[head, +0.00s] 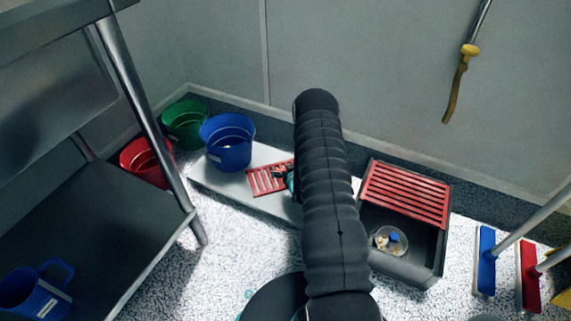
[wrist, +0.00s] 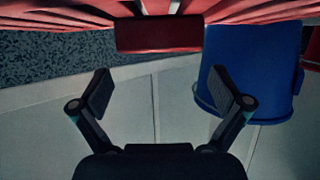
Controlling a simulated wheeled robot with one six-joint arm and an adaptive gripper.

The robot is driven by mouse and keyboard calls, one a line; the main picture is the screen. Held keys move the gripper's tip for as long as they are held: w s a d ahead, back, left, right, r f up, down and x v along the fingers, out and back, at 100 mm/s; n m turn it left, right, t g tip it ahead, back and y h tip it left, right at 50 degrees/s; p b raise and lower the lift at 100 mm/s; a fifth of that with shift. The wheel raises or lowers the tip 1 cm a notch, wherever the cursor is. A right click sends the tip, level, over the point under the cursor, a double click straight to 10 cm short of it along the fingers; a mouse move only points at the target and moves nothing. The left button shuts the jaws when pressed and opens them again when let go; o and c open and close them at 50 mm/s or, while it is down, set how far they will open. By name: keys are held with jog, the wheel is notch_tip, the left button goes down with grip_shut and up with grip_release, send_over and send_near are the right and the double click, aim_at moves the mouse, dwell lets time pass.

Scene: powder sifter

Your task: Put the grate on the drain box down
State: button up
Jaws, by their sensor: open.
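A red slatted grate (head: 265,181) is by a low pale step, left of my arm in the head view. My gripper (head: 285,174) is at its right end, mostly hidden behind my arm. In the wrist view my gripper (wrist: 161,76) is open and empty. The grate's red bars (wrist: 60,13) cross the top of that view, and a red block (wrist: 158,35) sits just beyond and between the fingertips, apart from them. The dark grey drain box (head: 437,258) stands on the floor to the right, with red slats (head: 407,193) over its back part and an open front.
A clear round container (head: 389,241) with a blue piece is in the box's open front. Blue (head: 228,142), green (head: 184,124) and red (head: 143,161) buckets stand at the back left. A dark shelf table (head: 85,235) is left; brushes (head: 487,265) are right.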

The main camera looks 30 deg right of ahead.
jog(key=v, duration=1)
jog(key=w+a+r+n+g, duration=0.15)
jog(key=w+r, duration=0.25)
jog(key=r, duration=1)
jog(key=s+a+r+g, duration=0.1)
jog(key=s+a+r, duration=0.15)
jog(key=r, duration=0.55)
jog(key=s+a+r+g, duration=0.2)
jog(key=a+r, duration=0.2)
jog(key=r, duration=0.4)
jog(key=s+a+r+g, duration=0.1)
jog(key=s+a+r, duration=0.2)
jog(key=s+r, duration=0.35)
jog(key=s+a+r, duration=0.4)
jog(key=s+r, duration=0.1)
jog(key=s, duration=0.2)
jog(key=s+a+r+g, duration=0.1)
jog(key=s+a, duration=0.1)
jog(key=s, duration=0.6)
jog(key=s+a+r+g+y, duration=0.1)
jog(key=s+a+r, duration=0.1)
jog(key=s, duration=0.6)
jog(key=shift+r+y+p, duration=0.3)
jog(key=shift+r+p, duration=0.05)
jog(key=shift+p, duration=0.05)
